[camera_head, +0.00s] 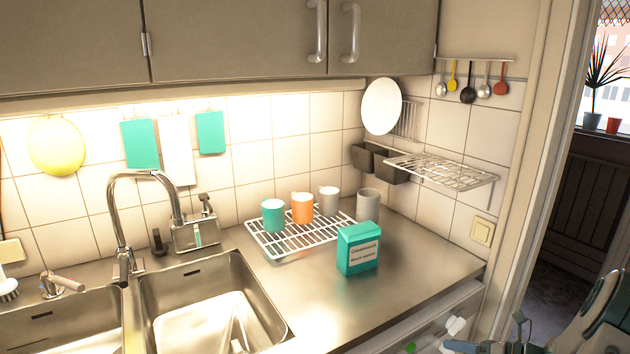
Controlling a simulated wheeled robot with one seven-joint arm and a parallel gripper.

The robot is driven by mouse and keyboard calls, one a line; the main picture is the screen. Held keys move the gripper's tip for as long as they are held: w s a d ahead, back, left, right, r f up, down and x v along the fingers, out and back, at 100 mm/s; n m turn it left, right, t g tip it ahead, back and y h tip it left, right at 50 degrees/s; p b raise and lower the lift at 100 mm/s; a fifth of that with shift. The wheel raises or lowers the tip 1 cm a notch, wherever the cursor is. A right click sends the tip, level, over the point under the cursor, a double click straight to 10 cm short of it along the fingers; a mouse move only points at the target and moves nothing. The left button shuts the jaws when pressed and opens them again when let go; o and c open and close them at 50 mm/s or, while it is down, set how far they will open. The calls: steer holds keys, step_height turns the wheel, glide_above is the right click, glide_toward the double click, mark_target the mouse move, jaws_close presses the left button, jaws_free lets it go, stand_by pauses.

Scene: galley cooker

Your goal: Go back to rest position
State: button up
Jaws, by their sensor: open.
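My gripper (486,336) is at the bottom right corner, low in front of the counter's right end. It is open, and I see nothing between its fingers. Part of it is cut off by the picture's lower edge. My arm (600,308) comes in from the right edge. The gripper is apart from the things on the counter.
The steel counter (415,250) holds a teal box (358,248), a wire rack (298,240) with cups, and a grey cup (368,204). A double sink (205,300) is at left. A wall shelf (440,170) juts out. A doorway (555,250) opens at right.

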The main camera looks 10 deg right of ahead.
steer(key=s+a+r+n+g+h, duration=0.1)
steer(key=a+r+n+g, duration=0.2)
steer(key=a+n, duration=0.25)
steer(key=s+a+r+n+g+h+p, duration=0.1)
steer(key=s+a+r+n+g, duration=0.15)
steer(key=a+n, duration=0.35)
steer(key=s+a+r+n+g+h, duration=0.1)
steer(key=a+r+n+g, duration=0.25)
steer(key=a, duration=0.35)
steer(key=s+a+r+n+h, duration=0.3)
steer(key=s+n, duration=0.3)
steer(key=n, duration=0.3)
steer(key=s+a+r+n+t+h+p, duration=0.1)
steer(key=s+a+r+n+h, duration=0.3)
steer(key=n, duration=0.6)
step_height(320, 180, up, 2)
steer(key=s+a, duration=0.2)
steer(key=shift+s+t+h, duration=0.3)
steer(key=shift+s, duration=0.05)
